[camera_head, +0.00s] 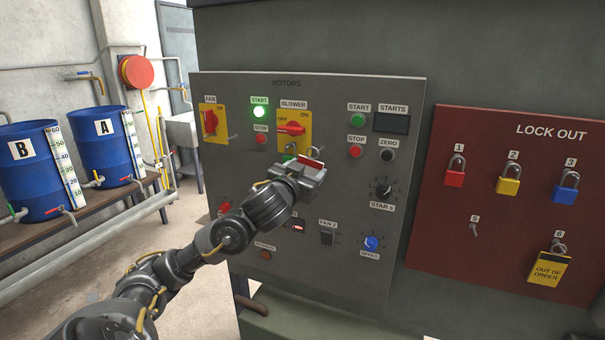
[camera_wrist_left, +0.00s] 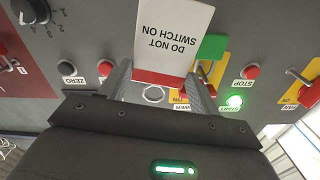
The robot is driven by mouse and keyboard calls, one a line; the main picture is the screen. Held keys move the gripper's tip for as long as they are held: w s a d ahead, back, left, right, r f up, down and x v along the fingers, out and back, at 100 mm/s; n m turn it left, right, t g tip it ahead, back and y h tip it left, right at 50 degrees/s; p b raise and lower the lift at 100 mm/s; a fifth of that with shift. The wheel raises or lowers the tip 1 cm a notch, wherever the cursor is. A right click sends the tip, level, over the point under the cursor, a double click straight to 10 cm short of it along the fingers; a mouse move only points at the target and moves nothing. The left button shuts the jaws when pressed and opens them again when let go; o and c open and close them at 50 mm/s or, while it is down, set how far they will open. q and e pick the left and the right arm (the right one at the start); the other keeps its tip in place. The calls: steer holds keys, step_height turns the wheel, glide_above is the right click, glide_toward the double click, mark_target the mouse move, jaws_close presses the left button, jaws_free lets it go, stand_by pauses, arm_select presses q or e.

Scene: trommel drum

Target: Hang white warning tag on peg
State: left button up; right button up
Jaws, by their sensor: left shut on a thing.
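My left gripper (camera_head: 308,168) is in front of the motors panel, just below the blower switch. In the left wrist view, the gripper (camera_wrist_left: 157,85) is shut on the white warning tag (camera_wrist_left: 170,35), which reads "DO NOT SWITCH ON" and has a red band. In the head view the tag is seen nearly edge-on and mostly hidden. A short peg (camera_head: 233,137) sticks out beside the fan switch. Another bare peg (camera_head: 474,229) is under number 5 on the red lock-out board. Whether a peg beside the blower switch is hidden by the gripper, I cannot tell. My right gripper is not in view.
The blower switch (camera_head: 292,128) and a green piece (camera_wrist_left: 212,46) are close to the tag. The lock-out board (camera_head: 430,235) carries red, yellow and blue padlocks and a yellow "OUT OF ORDER" tag (camera_head: 548,270). Blue barrels (camera_head: 105,150) stand at far left.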

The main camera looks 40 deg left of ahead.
mark_target(309, 168)
arm_select(q)
steer(key=shift+x, duration=1.65)
steer(key=shift+w+a+f+b, duration=0.2)
steer(key=shift+w+f+b, duration=0.2)
steer(key=shift+w+f, duration=0.2)
steer(key=shift+w, duration=0.1)
steer(key=o, duration=1)
steer(key=shift+o, duration=0.2)
steer(key=v, duration=1.1)
